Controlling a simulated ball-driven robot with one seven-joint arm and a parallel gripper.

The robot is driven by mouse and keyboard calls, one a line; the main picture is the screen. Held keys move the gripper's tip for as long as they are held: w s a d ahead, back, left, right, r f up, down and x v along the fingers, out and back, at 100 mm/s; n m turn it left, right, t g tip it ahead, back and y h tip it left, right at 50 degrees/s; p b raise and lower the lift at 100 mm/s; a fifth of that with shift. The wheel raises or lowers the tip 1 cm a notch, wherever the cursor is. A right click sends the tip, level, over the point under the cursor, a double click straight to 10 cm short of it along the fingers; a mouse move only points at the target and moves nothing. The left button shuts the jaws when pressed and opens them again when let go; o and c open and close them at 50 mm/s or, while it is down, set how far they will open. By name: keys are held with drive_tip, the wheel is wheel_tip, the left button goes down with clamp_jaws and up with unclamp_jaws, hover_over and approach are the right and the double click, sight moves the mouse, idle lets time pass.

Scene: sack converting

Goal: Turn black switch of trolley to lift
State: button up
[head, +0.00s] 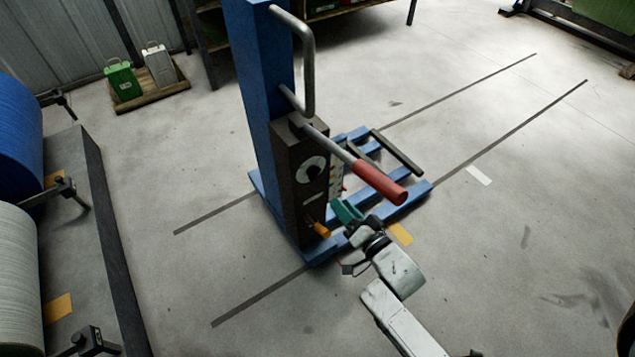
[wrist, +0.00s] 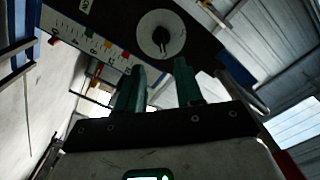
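The blue trolley (head: 262,80) stands on the floor with a dark control box (head: 291,190) on its front. A round white dial (head: 303,172) is on the box; it also shows in the wrist view (wrist: 148,24). The black switch (wrist: 161,38) sits at the dial's middle, with its narrow part roughly upright in that picture. My gripper (head: 343,208) is right of and below the dial in the head view. In the wrist view its two teal fingers (wrist: 158,75) are apart, with nothing seen between them. The dial lies beyond the fingertips, apart from them.
A red-gripped bar (head: 380,183) sticks out from the trolley above my gripper. An orange knob (head: 322,230) is low on the box. A scale plate (wrist: 85,35) with coloured markers is beside the dial.

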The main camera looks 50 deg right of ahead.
sight(317, 176)
drive_tip(key=b+x, duration=0.1)
drive_tip(key=x, duration=0.9)
drive_tip(key=shift+w+d+b, duration=0.1)
drive_tip(key=shift+w+b, duration=0.2)
drive_tip(key=shift+w, duration=0.1)
drive_tip(key=shift+c, duration=0.2)
clamp_jaws()
